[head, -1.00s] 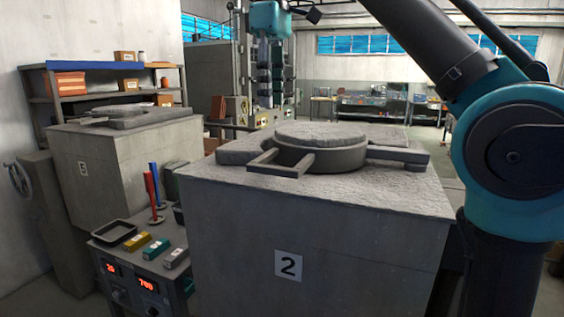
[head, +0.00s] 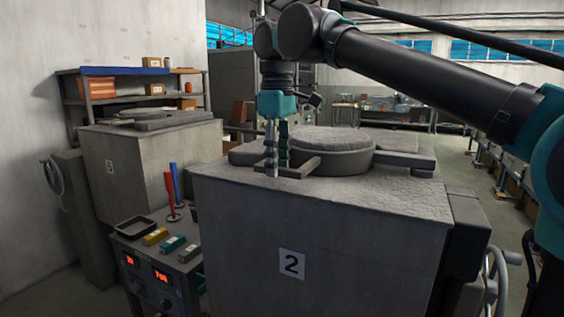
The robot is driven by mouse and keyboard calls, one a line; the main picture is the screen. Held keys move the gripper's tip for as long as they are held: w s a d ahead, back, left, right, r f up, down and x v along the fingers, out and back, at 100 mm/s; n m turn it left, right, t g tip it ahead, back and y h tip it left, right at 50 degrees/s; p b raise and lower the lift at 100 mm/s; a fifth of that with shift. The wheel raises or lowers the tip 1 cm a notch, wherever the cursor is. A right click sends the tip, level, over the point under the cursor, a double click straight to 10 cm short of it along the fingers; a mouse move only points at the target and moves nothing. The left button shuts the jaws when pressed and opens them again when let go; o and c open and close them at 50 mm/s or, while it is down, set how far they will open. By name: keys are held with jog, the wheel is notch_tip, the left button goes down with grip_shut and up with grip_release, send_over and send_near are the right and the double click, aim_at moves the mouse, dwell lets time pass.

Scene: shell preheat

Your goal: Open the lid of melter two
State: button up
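Melter two (head: 330,230) is the grey block with the "2" plate, in the middle of the head view. Its thick round lid (head: 330,155) lies flat and closed on top. A bar handle (head: 305,166) sticks out at the lid's front left, and a dark arm joins the lid at the right. My gripper (head: 277,160) points down at the left end of this handle, one finger in front and the other partly behind it. The finger tips overlap the handle in the picture; whether they are clamped on it cannot be made out.
Another melter (head: 160,160) stands at the left with a handwheel beside it. A control table (head: 165,265) with red displays, coloured bars and a tray stands between the melters. Shelves (head: 95,105) stand behind at the left. Open floor shows at the right.

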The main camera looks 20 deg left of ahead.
grip_shut()
dwell(0.3)
dwell(0.3)
